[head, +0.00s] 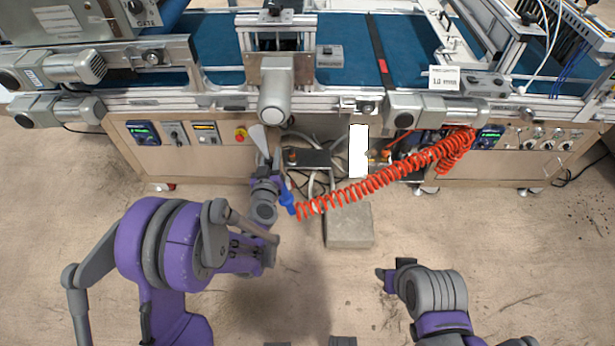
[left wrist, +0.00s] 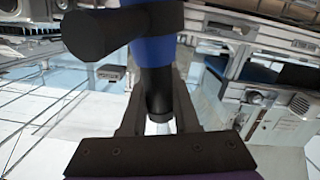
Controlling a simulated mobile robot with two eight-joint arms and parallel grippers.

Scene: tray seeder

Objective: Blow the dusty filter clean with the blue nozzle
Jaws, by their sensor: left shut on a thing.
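The blue nozzle (head: 288,198) is at the end of an orange-red coiled hose in the head view. My left gripper (head: 274,170) is shut on it, in front of the machine's wooden base. In the left wrist view the nozzle (left wrist: 158,55) is a blue body with black parts between the fingers (left wrist: 157,110). A pale cone shows just beyond the left gripper in the head view; I cannot tell what it is. I cannot pick out the dusty filter for sure; a bright white panel (head: 358,151) stands right of the gripper. My right gripper (head: 393,271) is low, over bare floor, apart from everything.
The coiled hose (head: 385,178) stretches from the nozzle up right to the base. The tray seeder (head: 215,103) with its blue belt spans the back. A grey block (head: 349,228) stands on the floor right of the nozzle. The floor (head: 500,250) at the right is mostly clear.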

